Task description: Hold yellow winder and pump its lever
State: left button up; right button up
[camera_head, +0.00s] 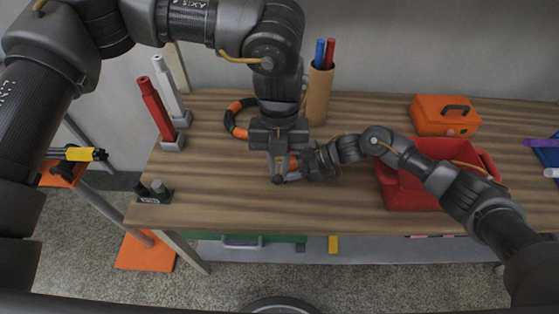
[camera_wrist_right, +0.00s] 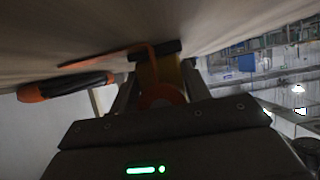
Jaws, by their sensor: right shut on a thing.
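The yellow winder (camera_wrist_right: 172,72) shows in the right wrist view between my right gripper's fingers, with an orange part and a dark bar across its far end. My right gripper (camera_wrist_right: 160,90) is shut on it; in the head view it (camera_head: 308,160) reaches in from the right. My left gripper (camera_head: 280,172) points down over the table, right beside the right one. The two grippers hide most of the winder, with only a bit of orange showing between them. The lever cannot be made out clearly, and I cannot tell whether the left fingers are closed.
A brown cup (camera_head: 319,92) holds blue and red sticks. Red (camera_head: 157,108) and white (camera_head: 168,85) posts stand left.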

aim_at(279, 182)
pick_arm(q)
jog(key=shift+f, duration=0.15)
jog(key=shift+s+f, duration=0.25)
jog(key=shift+f, duration=0.7)
jog(key=shift+s+f, duration=0.25)
jog(key=shift+f, duration=0.65)
